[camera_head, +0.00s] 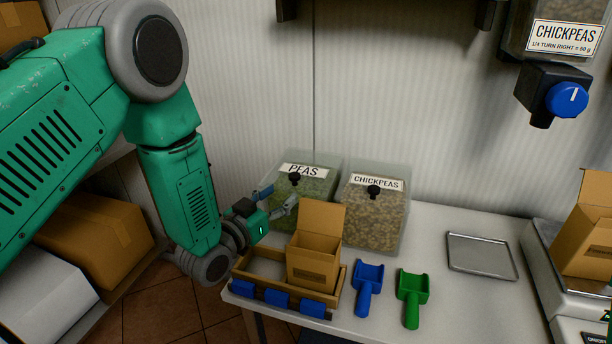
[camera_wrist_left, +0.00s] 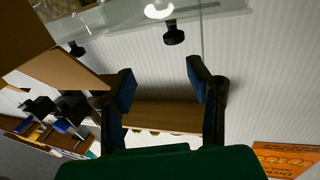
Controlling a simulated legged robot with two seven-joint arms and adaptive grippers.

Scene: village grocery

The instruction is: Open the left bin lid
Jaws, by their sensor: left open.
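The left bin (camera_head: 318,208) is clear and holds green peas. Its slanted lid bears a PEAS label and a black knob (camera_head: 294,178), and looks shut. A black knob on a clear lid also shows in the left wrist view (camera_wrist_left: 173,35), beyond the fingertips. My left gripper (camera_head: 277,198) is open and empty, in front of the peas bin and a little below its knob. In the left wrist view its two blue-padded fingers (camera_wrist_left: 162,77) stand apart with nothing between them. My right gripper is not in view.
The chickpeas bin (camera_head: 374,222) stands to the right. An open carton (camera_head: 316,262) sits in a wooden tray (camera_head: 262,268) just before the bins, close to my gripper. Blue (camera_head: 367,285) and green (camera_head: 411,294) scoops and a metal tray (camera_head: 481,254) lie on the white counter.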

